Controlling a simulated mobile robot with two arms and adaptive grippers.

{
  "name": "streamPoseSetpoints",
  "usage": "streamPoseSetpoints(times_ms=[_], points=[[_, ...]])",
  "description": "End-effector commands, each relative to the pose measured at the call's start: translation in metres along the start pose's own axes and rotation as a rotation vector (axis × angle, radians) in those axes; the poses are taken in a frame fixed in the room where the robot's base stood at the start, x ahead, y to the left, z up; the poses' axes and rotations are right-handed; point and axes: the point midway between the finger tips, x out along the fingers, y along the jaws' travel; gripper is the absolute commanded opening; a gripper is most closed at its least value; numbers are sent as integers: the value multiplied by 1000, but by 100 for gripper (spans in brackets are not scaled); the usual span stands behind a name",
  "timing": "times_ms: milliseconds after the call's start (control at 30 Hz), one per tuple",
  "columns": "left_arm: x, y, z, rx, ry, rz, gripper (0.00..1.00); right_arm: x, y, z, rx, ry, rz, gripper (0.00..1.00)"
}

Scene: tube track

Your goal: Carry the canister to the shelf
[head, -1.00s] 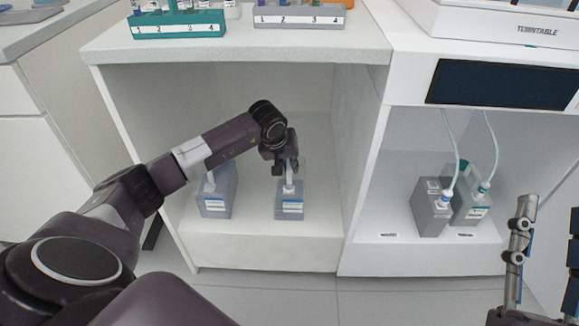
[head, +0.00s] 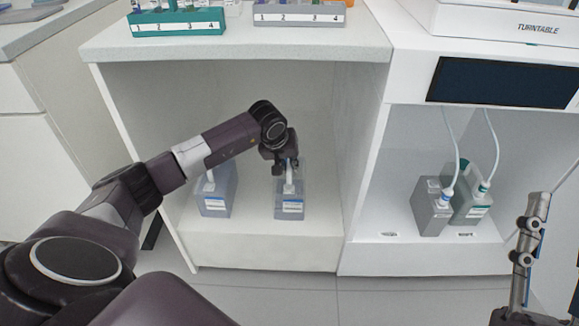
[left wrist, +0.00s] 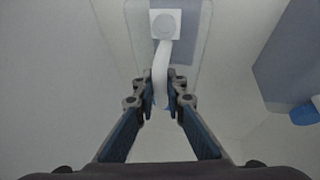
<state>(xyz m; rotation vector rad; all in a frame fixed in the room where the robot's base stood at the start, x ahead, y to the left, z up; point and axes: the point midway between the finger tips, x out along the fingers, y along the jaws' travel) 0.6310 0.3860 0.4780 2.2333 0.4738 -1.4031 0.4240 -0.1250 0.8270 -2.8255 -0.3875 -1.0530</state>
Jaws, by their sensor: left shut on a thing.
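My left gripper (head: 287,170) reaches into the open left compartment and is shut on the pale handle of a translucent blue-grey canister (head: 289,206). The canister is upright with a white label on its front, at the compartment floor; I cannot tell if it is lifted clear. In the left wrist view, the white handle lies between the fingertips (left wrist: 161,98), and the canister's white cap (left wrist: 165,24) shows above. The compartment, a white shelf (head: 260,250), has a low front lip. My right gripper (head: 545,245) is at the right edge, partly out of frame; it looks open and empty.
A similar canister (head: 215,192) stands just left of the held one. In the right bay, a grey canister (head: 432,210) and a green-grey one (head: 472,206) have tubes attached. Tube racks (head: 178,23) stand on the counter (head: 240,45) above.

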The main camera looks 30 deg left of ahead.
Motion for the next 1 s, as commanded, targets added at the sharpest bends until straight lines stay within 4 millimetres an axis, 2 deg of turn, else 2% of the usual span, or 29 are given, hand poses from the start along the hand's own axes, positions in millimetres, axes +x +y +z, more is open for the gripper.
streamPoseSetpoints(times_ms=[400, 433, 600, 867, 1000], points=[[2, 0, 1, 0, -2, -1, 0, 1, -1, -4, 1, 20, -1, 40], [2, 0, 2, 0, -2, -1, 12, 1, -1, -4, 1, 19, -1, 40], [2, 0, 1, 0, -2, -1, 30, 0, -1, -4, 1, 18, -1, 40], [2, -1, 2, 0, -3, -2, 31, -2, -1, -1, 4, 8, 0, 40], [-6, 0, 1, 1, 0, 0, 31, -1, -1, -2, 4, 8, 0, 40]])
